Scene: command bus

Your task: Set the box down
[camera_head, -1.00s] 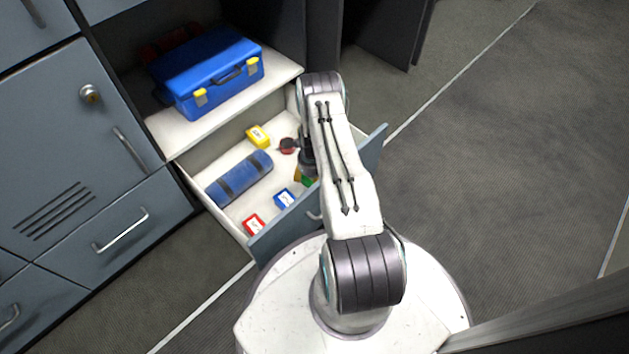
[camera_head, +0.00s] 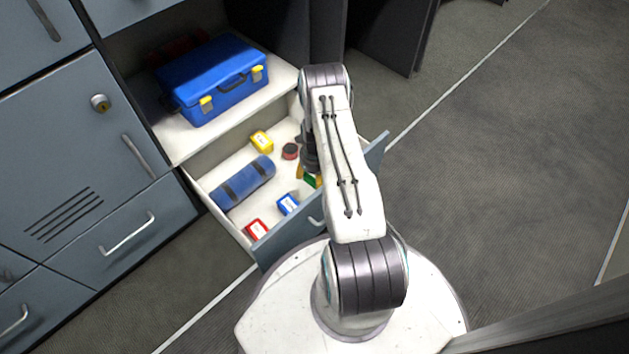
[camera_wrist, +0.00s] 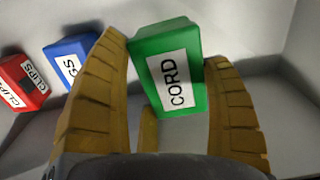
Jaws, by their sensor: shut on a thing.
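The green box (camera_wrist: 168,72), labelled CORD, is between the two yellow-brown fingers of my gripper (camera_wrist: 165,90) in the wrist view. My gripper is shut on it, with fingers on both sides. In the head view the green box (camera_head: 310,181) shows only partly beside my arm, over the right part of the open drawer (camera_head: 228,219). My gripper (camera_head: 307,172) is mostly hidden there by my arm. I cannot tell whether the box touches the drawer floor.
The drawer also holds a blue box (camera_head: 288,204), a red box (camera_head: 257,229), a yellow box (camera_head: 262,142), a blue roll (camera_head: 244,183) and a dark red round thing (camera_head: 290,151). A blue case (camera_head: 212,79) stands on the shelf above. The drawer front (camera_head: 290,235) is close to my arm.

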